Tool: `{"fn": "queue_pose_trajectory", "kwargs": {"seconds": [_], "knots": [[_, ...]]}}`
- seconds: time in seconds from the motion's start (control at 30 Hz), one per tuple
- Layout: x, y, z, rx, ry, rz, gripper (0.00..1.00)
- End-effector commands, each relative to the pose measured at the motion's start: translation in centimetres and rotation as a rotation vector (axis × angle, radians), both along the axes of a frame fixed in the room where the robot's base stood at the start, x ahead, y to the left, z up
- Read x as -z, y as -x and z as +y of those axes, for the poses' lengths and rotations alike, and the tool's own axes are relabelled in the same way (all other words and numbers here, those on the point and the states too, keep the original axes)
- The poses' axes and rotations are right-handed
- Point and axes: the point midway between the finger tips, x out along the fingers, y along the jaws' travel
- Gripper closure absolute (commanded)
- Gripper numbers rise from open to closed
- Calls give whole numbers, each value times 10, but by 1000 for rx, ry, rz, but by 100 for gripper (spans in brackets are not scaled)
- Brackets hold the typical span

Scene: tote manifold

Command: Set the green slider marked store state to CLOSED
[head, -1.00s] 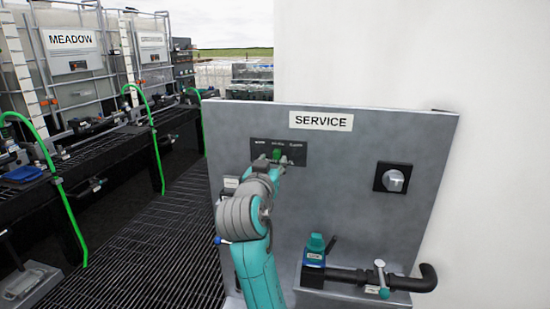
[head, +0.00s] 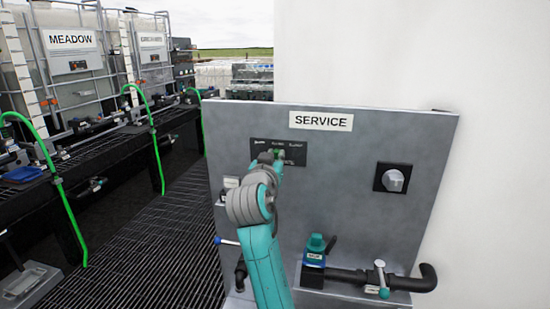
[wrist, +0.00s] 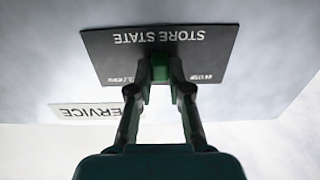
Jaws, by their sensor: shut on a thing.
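The dark STORE STATE plate (wrist: 215,48) shows upside down in the wrist view, with small position labels partly hidden by my fingers. In the head view the same plate (head: 297,155) sits on the grey SERVICE panel, below the SERVICE sign. The green slider (wrist: 160,76) is on this plate, between my fingertips. My gripper (wrist: 160,88) is shut on the slider; in the head view my gripper (head: 280,158) covers most of it. The position labels are too small to read surely, so I cannot tell which one the slider stands at.
A round knob (head: 394,181) is at the right of the panel (head: 350,215). A teal-topped device (head: 315,250) and a black pipe (head: 410,283) with a valve handle are below. A white wall stands at right; grated floor (head: 150,240) lies at left.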

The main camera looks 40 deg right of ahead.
Motion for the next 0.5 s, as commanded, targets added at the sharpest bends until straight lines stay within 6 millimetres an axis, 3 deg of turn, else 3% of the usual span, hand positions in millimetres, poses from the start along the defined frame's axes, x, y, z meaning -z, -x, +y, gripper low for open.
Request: {"fn": "queue_pose_trajectory", "kwargs": {"seconds": [0.13, 0.33, 0.5], "knots": [[0, 4, -4, 2, 1, -1, 100], [0, 33, -26, 4, 1, -1, 100], [0, 44, -34, 2, 1, -1, 100]]}}
